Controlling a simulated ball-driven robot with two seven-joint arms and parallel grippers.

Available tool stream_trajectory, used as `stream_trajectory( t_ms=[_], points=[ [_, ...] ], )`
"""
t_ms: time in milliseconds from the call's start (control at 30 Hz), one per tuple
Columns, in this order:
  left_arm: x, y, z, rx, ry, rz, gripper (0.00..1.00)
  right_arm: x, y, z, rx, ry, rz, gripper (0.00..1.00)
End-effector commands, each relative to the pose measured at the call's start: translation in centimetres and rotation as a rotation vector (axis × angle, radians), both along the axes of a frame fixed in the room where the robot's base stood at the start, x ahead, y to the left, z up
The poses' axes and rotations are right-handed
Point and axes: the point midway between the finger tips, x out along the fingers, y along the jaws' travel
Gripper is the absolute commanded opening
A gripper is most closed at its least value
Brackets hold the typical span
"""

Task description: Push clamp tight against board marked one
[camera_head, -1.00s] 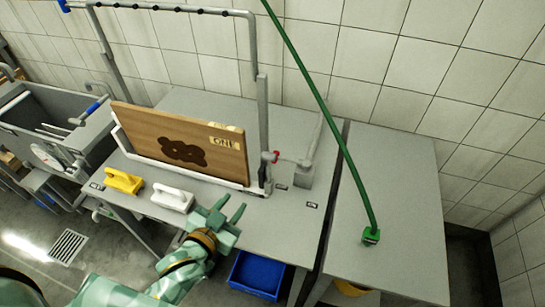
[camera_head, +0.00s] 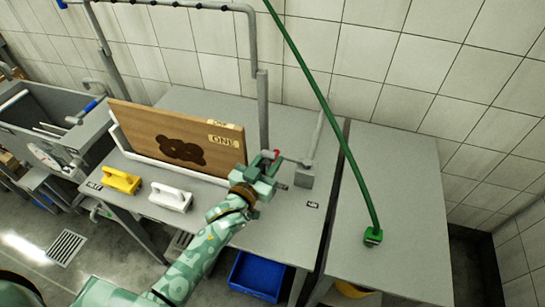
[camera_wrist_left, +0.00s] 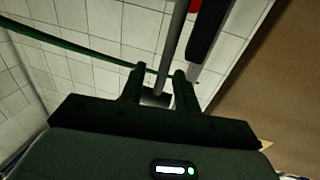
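The wooden board (camera_head: 160,130) marked "ONE" stands on edge in a white frame on the grey table, with a dark brown blotch on its face. It also shows in the wrist view (camera_wrist_left: 270,85). At its right end is the clamp, with a red tip (camera_head: 276,152) and a grey arm running to a grey block (camera_head: 304,178). My left gripper (camera_head: 266,168) is at the clamp and hides part of it. In the wrist view its fingers (camera_wrist_left: 158,85) are apart, with a grey bar showing between them; contact is unclear. My right gripper is out of view.
A yellow-handled tool (camera_head: 122,181) and a white-handled one (camera_head: 171,196) lie before the board. A green pole (camera_head: 325,108) slants to a green foot (camera_head: 373,236) on the right table. A grey post (camera_head: 263,110) rises behind the clamp. A blue bin (camera_head: 255,277) is below.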

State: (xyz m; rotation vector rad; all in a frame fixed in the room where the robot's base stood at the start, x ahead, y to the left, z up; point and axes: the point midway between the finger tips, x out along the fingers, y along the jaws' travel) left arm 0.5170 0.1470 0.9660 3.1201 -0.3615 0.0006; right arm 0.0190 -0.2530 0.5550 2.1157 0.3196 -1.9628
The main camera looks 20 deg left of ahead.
Motion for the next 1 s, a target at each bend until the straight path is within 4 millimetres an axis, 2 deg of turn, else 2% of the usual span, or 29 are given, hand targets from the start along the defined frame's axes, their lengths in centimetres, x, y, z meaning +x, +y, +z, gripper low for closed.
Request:
stream_trajectory(
  t_ms=[100,200,467,500,600,833,1000],
  points=[
    [1.4,-0.3,-0.1,0.001,0.0,0.0,0.32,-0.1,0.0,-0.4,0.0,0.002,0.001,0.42],
    [1.9,-0.4,-0.1,0.0,0.001,0.0,0.32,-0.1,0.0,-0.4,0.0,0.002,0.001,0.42],
    [2.1,-0.5,0.0,0.0,0.001,0.0,0.32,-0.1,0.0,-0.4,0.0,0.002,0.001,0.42],
    [2.0,-0.5,0.0,0.0,0.001,0.0,0.26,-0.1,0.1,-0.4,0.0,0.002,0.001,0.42],
    [2.0,-0.5,0.0,0.0,0.001,0.0,0.0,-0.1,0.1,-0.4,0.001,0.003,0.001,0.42],
    [2.0,0.0,0.1,0.002,0.001,0.0,0.0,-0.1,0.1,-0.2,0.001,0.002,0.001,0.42],
    [2.1,2.4,0.2,0.005,0.001,0.001,0.0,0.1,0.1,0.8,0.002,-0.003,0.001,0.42]
  ],
)
